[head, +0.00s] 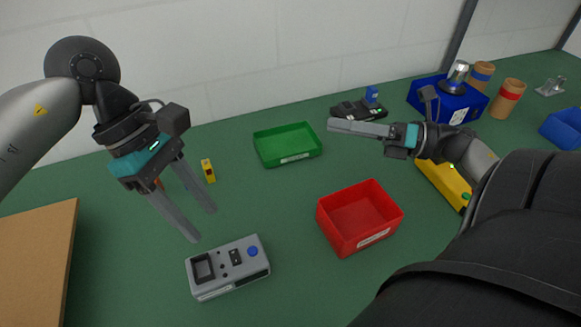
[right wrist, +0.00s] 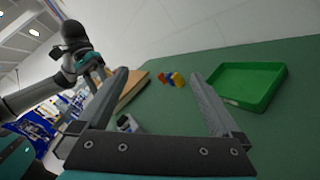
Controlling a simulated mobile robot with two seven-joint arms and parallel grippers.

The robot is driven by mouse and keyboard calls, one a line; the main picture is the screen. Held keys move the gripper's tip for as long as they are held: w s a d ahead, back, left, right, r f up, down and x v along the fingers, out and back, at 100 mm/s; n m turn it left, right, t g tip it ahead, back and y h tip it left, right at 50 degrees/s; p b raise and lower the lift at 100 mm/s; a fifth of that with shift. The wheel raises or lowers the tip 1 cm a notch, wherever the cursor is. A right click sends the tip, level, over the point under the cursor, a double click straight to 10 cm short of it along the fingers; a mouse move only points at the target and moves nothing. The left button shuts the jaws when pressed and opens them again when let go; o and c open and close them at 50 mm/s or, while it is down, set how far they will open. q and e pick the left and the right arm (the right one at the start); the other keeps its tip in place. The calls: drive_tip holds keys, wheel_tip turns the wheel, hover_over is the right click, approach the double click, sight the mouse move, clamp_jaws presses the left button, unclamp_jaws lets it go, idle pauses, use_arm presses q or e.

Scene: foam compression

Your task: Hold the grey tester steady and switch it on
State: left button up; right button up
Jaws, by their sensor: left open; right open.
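The grey tester (head: 228,268) lies on the green table at the front, left of the middle. It has a dark square recess, a small black switch panel and a blue round knob on its top. My left gripper (head: 204,226) is open and empty, pointing down above and behind the tester, apart from it. My right gripper (head: 358,128) is out to the right, above the table behind the red bin; its fingers point left and it is open and empty. In the right wrist view its two fingers (right wrist: 160,95) are spread, with a small part of the tester (right wrist: 128,122) between them.
A red bin (head: 337,238) stands right of the tester, and a green tray (head: 262,152) lies behind. A yellow block (head: 208,171) is behind my left gripper. A brown board (head: 35,255) is at left. A black device (head: 345,108) and blue bin (head: 425,90) are at the back.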

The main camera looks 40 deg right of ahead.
drive_tip(key=s+a+f+n+g+y, duration=0.2)
drive_tip(key=a+n+g, duration=0.3)
drive_tip(key=a+n, duration=0.4)
drive_tip(key=n+g+h, duration=0.1)
drive_tip(key=n+g, duration=0.5)
drive_tip(key=n, duration=0.1)
approach(196, 271)
drive_tip(key=x, duration=0.8)
drive_tip(key=shift+r, duration=0.1)
